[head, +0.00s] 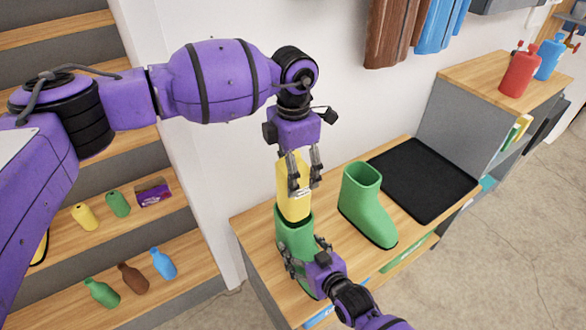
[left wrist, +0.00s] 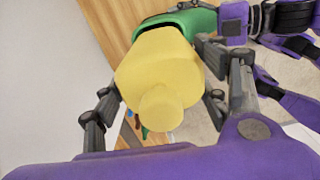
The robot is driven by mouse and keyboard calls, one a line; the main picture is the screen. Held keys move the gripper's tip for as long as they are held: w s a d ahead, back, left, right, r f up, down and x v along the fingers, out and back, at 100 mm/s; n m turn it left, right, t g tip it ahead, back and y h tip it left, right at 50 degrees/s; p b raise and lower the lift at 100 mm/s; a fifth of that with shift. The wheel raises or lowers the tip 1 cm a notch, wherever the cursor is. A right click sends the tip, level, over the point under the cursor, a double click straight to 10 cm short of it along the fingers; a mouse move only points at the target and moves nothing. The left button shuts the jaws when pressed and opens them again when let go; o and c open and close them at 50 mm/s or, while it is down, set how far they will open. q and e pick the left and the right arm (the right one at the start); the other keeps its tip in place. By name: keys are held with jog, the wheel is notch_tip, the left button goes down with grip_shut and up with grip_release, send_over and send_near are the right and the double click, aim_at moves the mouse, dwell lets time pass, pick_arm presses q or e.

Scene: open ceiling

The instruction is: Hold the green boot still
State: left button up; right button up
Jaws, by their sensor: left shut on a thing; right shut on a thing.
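One green boot (head: 294,238) stands upright on the wooden bench, partly hidden by my right gripper. My right gripper (head: 307,257) is shut on this boot from the near side. My left gripper (head: 304,184) is above, shut on a yellow bottle (head: 291,205). The bottle's lower end is at the boot's opening; I cannot tell how deep it sits. The left wrist view shows the yellow bottle (left wrist: 160,75) between the fingers, with the green boot (left wrist: 190,22) beyond it. A second green boot (head: 366,210) stands free to the right.
A black mat (head: 425,180) lies on the bench (head: 400,148) behind the second boot. Stair-like shelves at left hold several bottles and a purple box (head: 153,193). Red (head: 519,73) and blue (head: 549,57) bottles stand on a cabinet at right. Coats hang on the wall.

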aim_at(293, 206)
pick_arm(q)
jog(key=shift+f, duration=6.65)
jog(key=o, duration=1.6)
jog(key=shift+o, duration=0.2)
notch_tip(293, 206, up, 12)
pick_arm(e)
jog(key=o, duration=1.6)
